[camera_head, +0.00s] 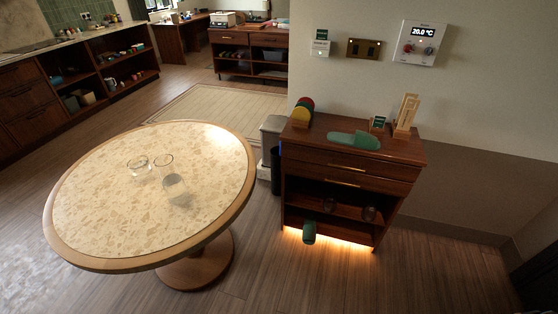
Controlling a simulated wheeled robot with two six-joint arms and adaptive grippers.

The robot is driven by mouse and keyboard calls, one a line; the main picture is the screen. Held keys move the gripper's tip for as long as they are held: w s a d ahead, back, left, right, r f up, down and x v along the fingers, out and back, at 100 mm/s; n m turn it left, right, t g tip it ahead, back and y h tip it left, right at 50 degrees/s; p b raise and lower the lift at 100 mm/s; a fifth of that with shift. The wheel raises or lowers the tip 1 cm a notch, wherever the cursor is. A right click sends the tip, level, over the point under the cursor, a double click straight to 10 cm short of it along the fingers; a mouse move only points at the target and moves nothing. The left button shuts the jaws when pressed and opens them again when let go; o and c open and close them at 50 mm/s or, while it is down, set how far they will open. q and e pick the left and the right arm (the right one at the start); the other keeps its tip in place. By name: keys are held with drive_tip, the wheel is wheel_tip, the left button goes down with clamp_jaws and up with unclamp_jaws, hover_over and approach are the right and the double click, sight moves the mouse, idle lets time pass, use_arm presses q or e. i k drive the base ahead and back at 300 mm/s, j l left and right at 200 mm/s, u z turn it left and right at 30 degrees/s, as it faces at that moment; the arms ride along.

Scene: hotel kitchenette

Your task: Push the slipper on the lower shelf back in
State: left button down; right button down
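A dark green slipper (309,232) is at the lower shelf of the wooden cabinet (350,173). Its end sticks out past the cabinet's front edge, above the lit strip at the bottom. The rest of this slipper is hidden in the dark shelf. Neither of my grippers shows in the head view.
A round stone-topped table (100,190) with several glasses stands left of the cabinet. A dark bin (275,170) is beside the cabinet's left side. The floor (320,285) before the cabinet is clear.

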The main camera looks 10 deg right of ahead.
sight(309, 228)
drive_tip(key=i+l+u, duration=0.15)
drive_tip(key=l, duration=0.3)
drive_tip(key=i+l+u, duration=0.2)
drive_tip(key=l, duration=0.25)
drive_tip(key=i+l+u, duration=0.15)
drive_tip(key=l, duration=0.35)
drive_tip(key=l+u, duration=0.15)
drive_tip(key=l, duration=0.35)
drive_tip(key=i+l+u, duration=0.2)
drive_tip(key=l, duration=0.3)
drive_tip(key=k, duration=0.1)
